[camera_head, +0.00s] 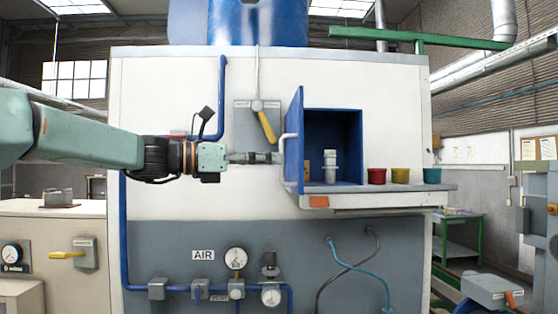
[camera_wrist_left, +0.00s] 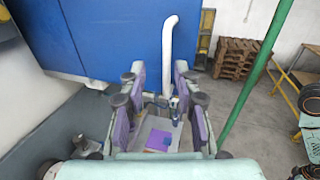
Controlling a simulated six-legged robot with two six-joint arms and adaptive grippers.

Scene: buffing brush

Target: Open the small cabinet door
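The small blue cabinet (camera_head: 348,122) sits on a ledge of the white machine. Its blue door (camera_head: 295,120) stands swung out on the left side, seen nearly edge-on, so the inside shows. A white bar handle (camera_head: 286,140) is on the door's outer face. My left gripper (camera_head: 274,158) comes in from the left, level with the handle's lower part. In the left wrist view, the handle (camera_wrist_left: 168,50) reaches down between the fingertips of the left gripper (camera_wrist_left: 160,80). The fingers are apart, with gaps beside the handle. My right gripper is not in view.
A white stacked cylinder (camera_head: 330,168) stands inside the cabinet. Red (camera_head: 377,176), yellow (camera_head: 400,176) and teal (camera_head: 432,176) cups stand on the ledge to the right. A yellow-handled lever (camera_head: 266,125) hangs above my left gripper. Blue pipe (camera_head: 221,95) runs behind my arm.

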